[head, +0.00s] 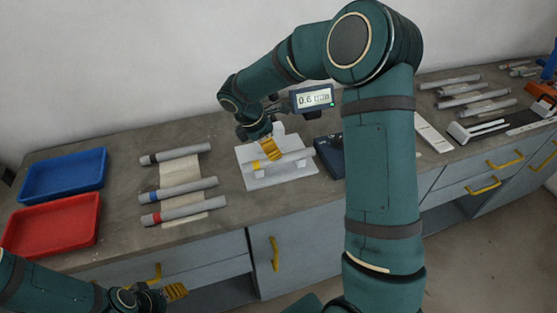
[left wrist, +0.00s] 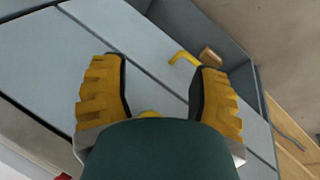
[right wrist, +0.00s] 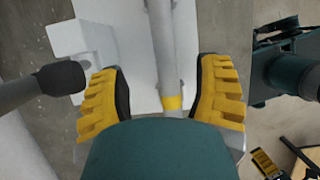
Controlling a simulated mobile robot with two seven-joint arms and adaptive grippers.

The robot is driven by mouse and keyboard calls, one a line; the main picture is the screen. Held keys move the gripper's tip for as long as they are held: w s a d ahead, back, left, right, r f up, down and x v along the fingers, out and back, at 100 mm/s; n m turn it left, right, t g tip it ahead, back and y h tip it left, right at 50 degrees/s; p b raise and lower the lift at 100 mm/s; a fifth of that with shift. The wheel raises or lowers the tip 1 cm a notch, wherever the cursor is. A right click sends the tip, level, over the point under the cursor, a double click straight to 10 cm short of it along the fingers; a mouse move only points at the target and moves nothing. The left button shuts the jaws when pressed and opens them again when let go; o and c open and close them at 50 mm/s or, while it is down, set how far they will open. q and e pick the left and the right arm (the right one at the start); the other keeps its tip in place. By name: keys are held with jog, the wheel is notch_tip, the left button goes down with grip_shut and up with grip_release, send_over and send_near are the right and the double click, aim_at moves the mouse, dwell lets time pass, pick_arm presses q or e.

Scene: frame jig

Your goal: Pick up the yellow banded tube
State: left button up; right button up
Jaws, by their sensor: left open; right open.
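The yellow banded tube (head: 292,158) lies across the white jig (head: 262,184) on the bench. In the right wrist view the grey tube (right wrist: 164,45) runs up between my right fingers, with its yellow band (right wrist: 172,103) near the fingertips. My right gripper (head: 268,149) is open over the tube's left part, pointing down, with a finger on each side; it also shows in the right wrist view (right wrist: 163,100). I cannot tell whether the fingers touch the tube. My left gripper (head: 176,292) is open and empty, low in front of the drawers, away from the tube.
Tubes with a dark band (head: 175,154), a blue band (head: 180,190) and a red band (head: 186,208) lie left of the jig. A blue tray (head: 62,175) and red tray (head: 50,224) stand far left. A display (head: 314,98) reads about 0.6 mm. Several tubes lie far right.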

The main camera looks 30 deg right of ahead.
jog(key=shift+s+a+b+x, duration=0.1)
jog(key=shift+s+b+x, duration=0.1)
jog(key=shift+x, duration=1.3)
jog(key=shift+s+a+b+x, duration=0.1)
jog(key=shift+a+b+x, duration=0.05)
jog(key=shift+x, duration=1.35)
grip_shut()
